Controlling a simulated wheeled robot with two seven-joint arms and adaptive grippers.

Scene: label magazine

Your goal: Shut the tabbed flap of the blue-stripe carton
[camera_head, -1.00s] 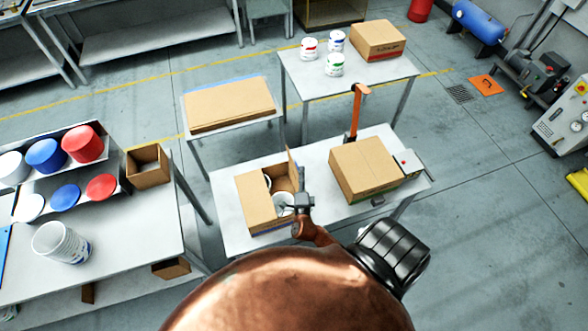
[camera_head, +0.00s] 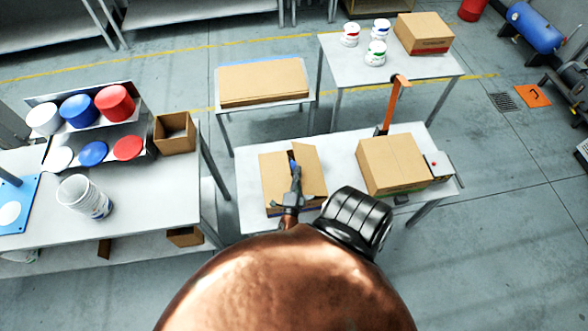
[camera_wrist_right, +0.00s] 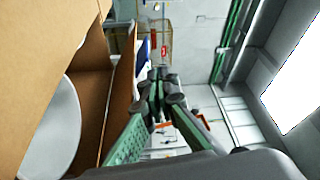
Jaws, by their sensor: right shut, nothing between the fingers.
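The blue-stripe carton (camera_head: 272,184) stands on the near middle table, with a thin blue edge low on its front. Its left flap lies over the left part of the top. The right flap (camera_head: 311,172) is raised and tilted. My right gripper (camera_head: 294,172) is shut and empty, above the carton at the left side of that flap. In the right wrist view, the closed fingers (camera_wrist_right: 158,92) are beside a brown cardboard panel (camera_wrist_right: 119,88). A white round pail top (camera_wrist_right: 55,130) shows inside the carton. A small blue patch shows near the fingertips; I cannot tell what it is. My left gripper is not in view.
A closed carton (camera_head: 392,163) and an orange post (camera_head: 391,105) stand to the right on the same table. Flat cardboard (camera_head: 263,82) lies on a table behind.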

